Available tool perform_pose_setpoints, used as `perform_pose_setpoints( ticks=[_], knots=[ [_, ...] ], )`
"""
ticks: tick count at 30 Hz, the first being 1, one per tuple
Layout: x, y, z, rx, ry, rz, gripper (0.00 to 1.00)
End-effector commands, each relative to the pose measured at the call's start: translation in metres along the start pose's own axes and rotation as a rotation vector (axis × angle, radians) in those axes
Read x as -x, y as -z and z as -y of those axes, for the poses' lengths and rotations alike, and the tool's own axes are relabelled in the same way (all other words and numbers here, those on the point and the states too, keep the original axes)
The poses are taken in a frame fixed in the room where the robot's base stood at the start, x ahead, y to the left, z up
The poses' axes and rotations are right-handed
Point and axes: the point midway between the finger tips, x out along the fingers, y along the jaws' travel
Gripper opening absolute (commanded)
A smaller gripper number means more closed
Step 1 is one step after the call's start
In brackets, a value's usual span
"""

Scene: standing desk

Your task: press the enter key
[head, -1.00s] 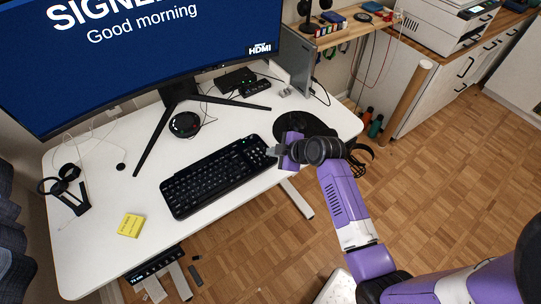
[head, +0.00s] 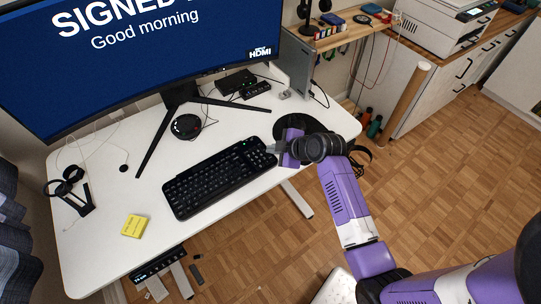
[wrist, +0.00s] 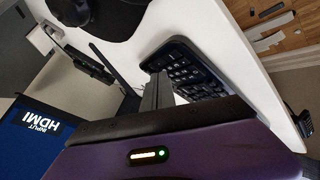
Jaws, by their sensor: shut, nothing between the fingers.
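A black keyboard (head: 217,178) lies on the white desk (head: 130,185), slanted up toward the right. It also shows in the wrist view (wrist: 186,68), just beyond the fingers. My gripper (head: 270,148) is shut and empty, with its fingertips at the keyboard's right end, pointing left. In the wrist view the shut fingers (wrist: 157,92) stand in front of the keyboard and cover part of it. Key labels are too small to read, so I cannot pick out the enter key. I cannot tell whether the fingertips touch any key.
A monitor (head: 130,50) on a splayed stand (head: 180,95) rises behind the keyboard. A yellow note pad (head: 134,226) lies to the left. A round black pad (head: 300,127) lies behind my gripper. The desk left of the keyboard is mostly clear.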

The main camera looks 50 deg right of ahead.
Motion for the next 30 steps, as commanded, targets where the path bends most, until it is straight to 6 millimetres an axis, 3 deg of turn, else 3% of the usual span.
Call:
perform_pose_setpoints(
  ticks=[11, 30],
  knots=[
    [0.026, 0.019, -0.019, 0.002, -0.001, -0.001, 0.0],
    [0.025, 0.019, -0.019, 0.001, 0.0, -0.001, 0.0]
  ],
)
